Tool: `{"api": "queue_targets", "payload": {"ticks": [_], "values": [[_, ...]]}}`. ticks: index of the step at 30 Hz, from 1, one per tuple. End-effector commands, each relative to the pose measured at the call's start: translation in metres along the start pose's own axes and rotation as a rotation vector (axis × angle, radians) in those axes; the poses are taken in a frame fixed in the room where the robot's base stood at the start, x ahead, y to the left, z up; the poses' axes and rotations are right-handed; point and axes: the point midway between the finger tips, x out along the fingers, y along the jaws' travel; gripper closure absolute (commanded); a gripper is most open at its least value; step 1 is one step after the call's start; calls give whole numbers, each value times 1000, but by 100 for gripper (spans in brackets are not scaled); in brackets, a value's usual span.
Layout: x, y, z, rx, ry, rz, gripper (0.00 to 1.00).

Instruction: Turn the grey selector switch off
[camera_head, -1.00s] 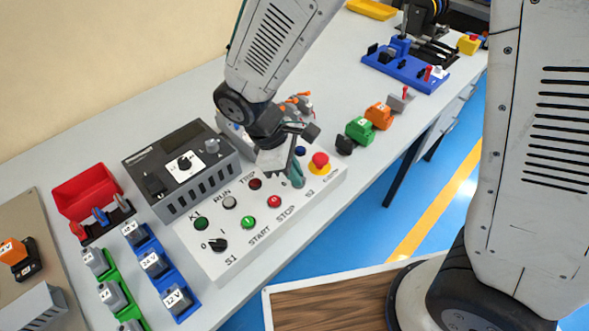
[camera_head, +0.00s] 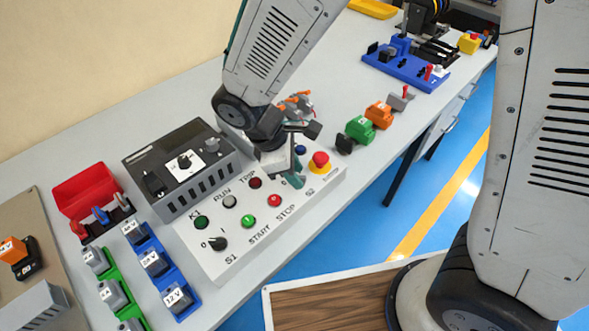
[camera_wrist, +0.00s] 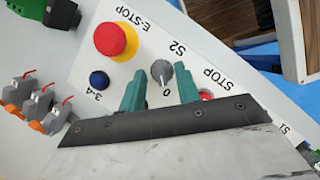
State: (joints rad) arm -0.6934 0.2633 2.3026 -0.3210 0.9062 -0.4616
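The grey selector switch S2 (camera_wrist: 161,72) sits on the white control panel (camera_wrist: 95,72) in the wrist view, with a 0 mark near it. Its handle runs nearly up and down in that picture; I cannot tell which position it is set to. My gripper (camera_wrist: 160,88) is open, its two teal fingertips on either side of the switch in the picture, with a gap between them. I cannot tell how far above the panel they are. In the head view my gripper (camera_head: 296,178) is over the panel's right part and hides the grey switch.
The red and yellow E-STOP (camera_wrist: 111,40) and a blue button (camera_wrist: 98,80) are close by. A red STOP button (camera_head: 274,200), green START button (camera_head: 247,220) and black S1 selector (camera_head: 217,243) are on the panel. A grey box (camera_head: 180,165) stands behind it.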

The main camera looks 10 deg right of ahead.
Motion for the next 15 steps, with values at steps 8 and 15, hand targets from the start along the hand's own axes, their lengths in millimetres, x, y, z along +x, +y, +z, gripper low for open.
{"api": "queue_targets", "payload": {"ticks": [8, 15], "values": [[-1, 0, 0, 1, 0, -1, 68], [-32, 0, -1, 1, 3, 1, 68]]}}
